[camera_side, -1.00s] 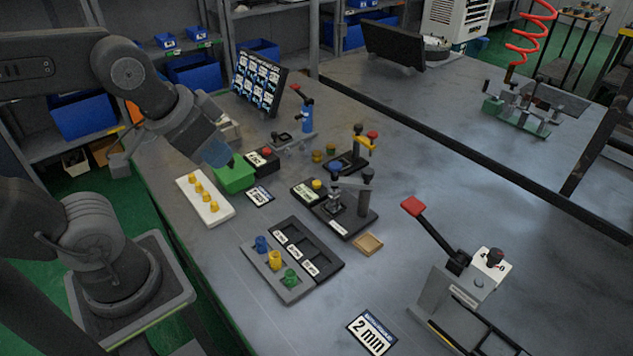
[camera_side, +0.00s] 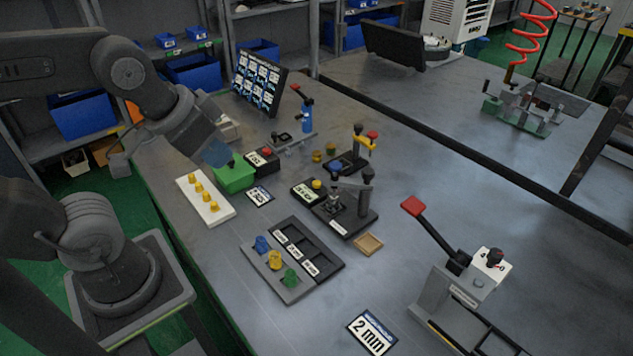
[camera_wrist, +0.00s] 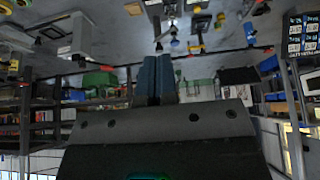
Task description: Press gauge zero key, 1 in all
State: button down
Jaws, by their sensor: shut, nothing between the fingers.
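Two small black boxes with push buttons stand on the grey bench in the side view. One has a red button (camera_side: 266,152) and a white label. The other has a yellow button (camera_side: 317,184) and a pale green label. The lettering is too small to read, so I cannot tell which is the gauge zero key. My gripper (camera_side: 226,162) is shut and empty, with its blue fingers just above or beside a green block (camera_side: 234,177), left of the red-button box. I cannot tell whether it touches the block. In the wrist view the shut blue fingers (camera_wrist: 155,72) point toward the bench items.
A white strip with yellow pegs (camera_side: 204,201) lies left of the boxes. A dark tray (camera_side: 296,290) with coloured pieces is in front. A clamp fixture with a red handle (camera_side: 413,206) stands right. A dark picture board (camera_side: 258,80) stands behind. The bench's right middle is clear.

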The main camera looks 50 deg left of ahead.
jog(key=m+t+y, duration=0.1)
jog(key=m+t, duration=0.3)
jog(key=m, duration=0.4)
send_over(318, 184)
notch_tip(318, 184, down, 16)
jog(key=shift+a+r, duration=0.1)
jog(key=shift+r, duration=0.05)
jog(key=shift+f, duration=4.4)
jog(key=shift+f, duration=0.2)
